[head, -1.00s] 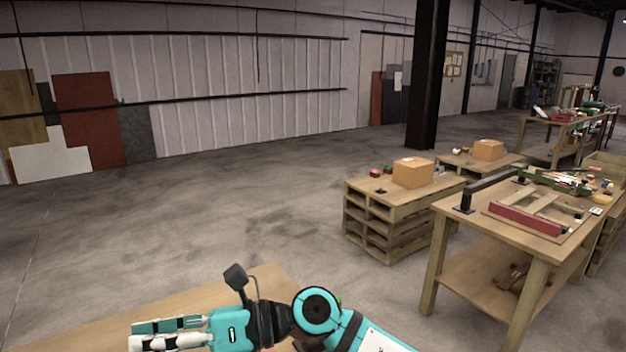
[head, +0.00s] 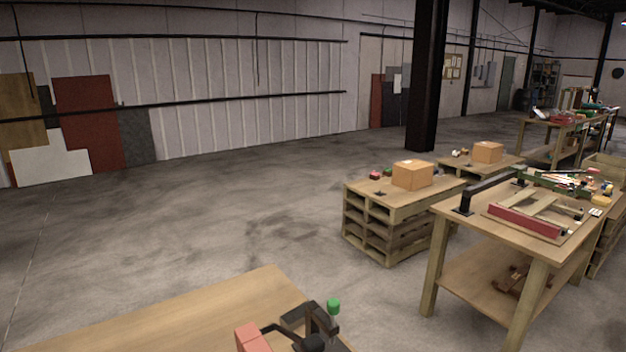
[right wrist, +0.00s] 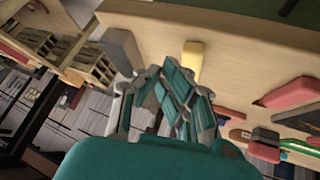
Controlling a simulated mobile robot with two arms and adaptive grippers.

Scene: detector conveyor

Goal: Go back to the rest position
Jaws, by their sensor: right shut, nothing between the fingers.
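My right gripper (right wrist: 168,92) shows in the right wrist view with its grey and teal fingers shut and nothing held between them. It hangs over or beside a light wooden surface (right wrist: 225,55); I cannot tell how far it is from it. In the head view neither gripper is in sight. My left gripper is in no view.
A wooden table (head: 190,310) at the head view's bottom carries a red block (head: 252,337) and a green-topped black device (head: 322,320). A workbench (head: 470,225) stands right, and a pallet stack (head: 385,225) bears a cardboard box (head: 412,174). Open floor (head: 200,220) lies left.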

